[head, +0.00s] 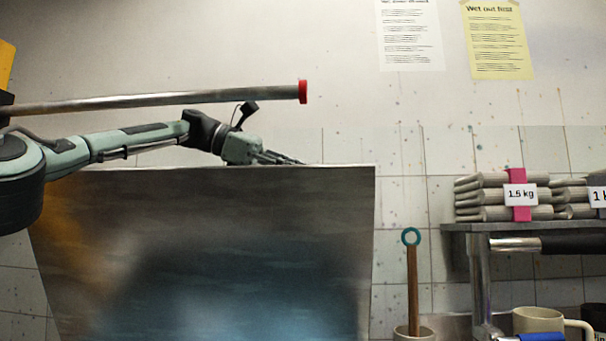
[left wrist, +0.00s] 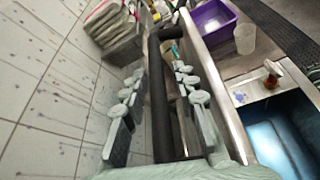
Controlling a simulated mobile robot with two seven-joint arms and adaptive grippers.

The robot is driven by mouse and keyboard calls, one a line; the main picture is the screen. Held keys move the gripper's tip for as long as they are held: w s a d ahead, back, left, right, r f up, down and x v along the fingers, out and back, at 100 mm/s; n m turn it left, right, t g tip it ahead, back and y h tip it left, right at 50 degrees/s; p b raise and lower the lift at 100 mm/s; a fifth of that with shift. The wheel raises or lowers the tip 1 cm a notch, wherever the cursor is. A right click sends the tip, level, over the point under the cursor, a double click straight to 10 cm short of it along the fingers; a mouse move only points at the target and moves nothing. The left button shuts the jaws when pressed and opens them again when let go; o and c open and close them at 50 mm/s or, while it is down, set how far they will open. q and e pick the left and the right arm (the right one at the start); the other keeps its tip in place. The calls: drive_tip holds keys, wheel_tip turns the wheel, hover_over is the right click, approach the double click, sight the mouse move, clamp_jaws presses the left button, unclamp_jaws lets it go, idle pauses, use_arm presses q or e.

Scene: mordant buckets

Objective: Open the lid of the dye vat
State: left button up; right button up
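The dye vat's lid (head: 215,215) is a large metal panel standing steeply raised in the head view, with blurred blue and orange reflections. My left arm reaches in from the left, and its gripper (head: 285,160) is at the lid's top edge, its fingers partly hidden behind it. In the left wrist view a black bar (left wrist: 159,110), which looks like the lid's handle, runs between the spread fingers of this gripper (left wrist: 157,72). I see gaps beside the bar. The open vat with blue inside (left wrist: 272,130) shows at right. My right gripper is out of view.
A metal bar with a red cap (head: 303,92) extends above my left arm. A purple tub (left wrist: 212,22) and clear cup (left wrist: 245,38) lie beyond the vat.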

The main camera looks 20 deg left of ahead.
use_arm(q)
drive_tip(key=shift+o, duration=0.3)
drive_tip(key=shift+a+f, duration=0.1)
drive_tip(key=shift+f, duration=0.05)
drive_tip(key=shift+a, duration=0.1)
drive_tip(key=v, duration=0.7)
drive_tip(key=shift+s+a, duration=0.1)
